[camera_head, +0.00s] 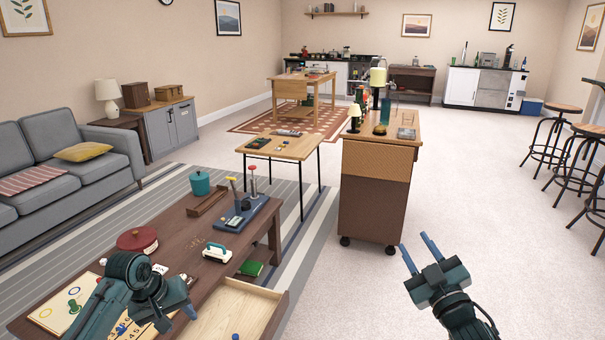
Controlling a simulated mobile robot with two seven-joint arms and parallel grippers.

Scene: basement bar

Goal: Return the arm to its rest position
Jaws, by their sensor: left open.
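My left arm comes in at the lower left, over the near end of the dark wooden coffee table. Its gripper (177,317) is small in the view, points down and to the right, and appears empty above the table. My right gripper (419,247) is at the lower right, over bare carpet. Its two blue fingers are apart and point up and away, with nothing between them. Most of both arms lies outside the view.
The coffee table (185,225) carries a teal pot (199,183), a dark red tin (138,241) and a blue stand (240,215). Its open drawer (235,312) juts right. A wheeled cabinet (374,205) stands ahead. Carpet (495,225) is free at right, before the stools (575,160).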

